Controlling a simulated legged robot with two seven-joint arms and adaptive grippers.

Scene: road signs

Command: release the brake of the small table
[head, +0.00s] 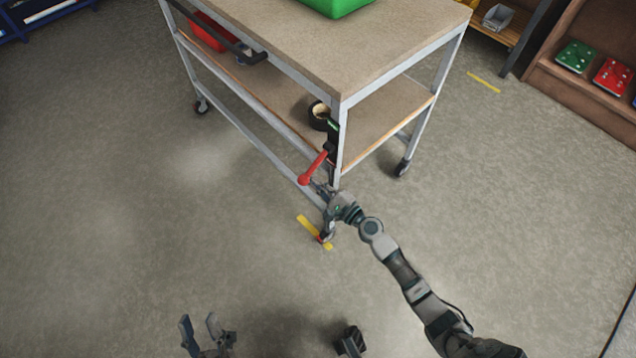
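The small table (400,40) is a wheeled cart with a beige top, a lower shelf (385,115) and a grey metal frame. A red brake lever (313,168) is on its near corner leg, slanting down and left from a dark bracket (333,140). My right gripper (322,189) is at this leg, just below and right of the lever's lower end. It is too small to tell whether it touches the lever or how its fingers stand. My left gripper (200,326) is open and empty at the bottom edge, far from the table.
A green bin (335,6) stands on the top. A red container (208,32) and a black tape roll (319,115) are on the lower shelf. Yellow tape (308,226) marks the floor by the near wheel. Shelving (590,95) is at right. The floor at left is clear.

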